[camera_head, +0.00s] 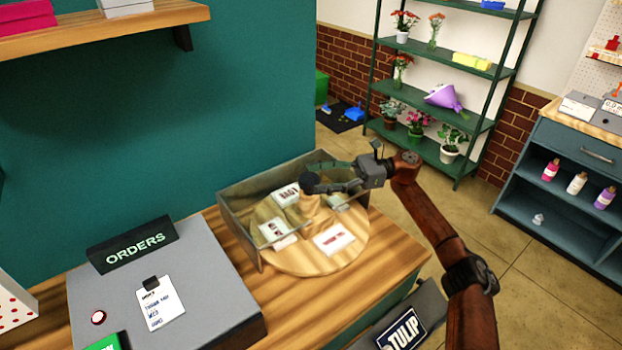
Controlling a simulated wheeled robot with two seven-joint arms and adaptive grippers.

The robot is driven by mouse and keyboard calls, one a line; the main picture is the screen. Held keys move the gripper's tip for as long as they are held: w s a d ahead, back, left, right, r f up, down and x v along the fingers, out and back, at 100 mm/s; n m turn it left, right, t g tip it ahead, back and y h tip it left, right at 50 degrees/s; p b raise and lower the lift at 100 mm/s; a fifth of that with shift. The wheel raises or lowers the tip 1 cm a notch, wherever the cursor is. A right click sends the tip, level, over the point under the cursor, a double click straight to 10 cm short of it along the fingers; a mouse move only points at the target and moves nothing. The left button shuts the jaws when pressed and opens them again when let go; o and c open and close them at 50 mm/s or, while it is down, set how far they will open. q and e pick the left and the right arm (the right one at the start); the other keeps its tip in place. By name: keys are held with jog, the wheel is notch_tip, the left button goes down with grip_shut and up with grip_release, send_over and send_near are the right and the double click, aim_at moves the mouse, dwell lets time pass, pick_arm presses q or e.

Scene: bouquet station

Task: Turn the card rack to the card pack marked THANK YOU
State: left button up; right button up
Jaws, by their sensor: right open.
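The card rack is a round wooden turntable (305,265) on the counter, partly enclosed by a grey-green screen. White card packs lie on it: one with red lettering (334,238) at the front right, one with dark lettering (286,195) at the back left, one at the left (274,231), and one at the right (339,201), partly hidden by my gripper. The lettering is too small or turned to read surely. My right gripper (322,181) is open over the rack's middle, by the wooden centre post (309,203). I cannot tell whether it touches the post. My left gripper is out of view.
A grey desk unit with an ORDERS sign (133,245) and a written note (160,303) stands left of the rack. The screen (236,225) walls the rack's left and back. A TULIP sign (401,329) is at the lower right. Flower shelves stand behind.

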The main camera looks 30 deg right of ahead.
jog(key=v, duration=0.9)
jog(key=shift+r, duration=0.1)
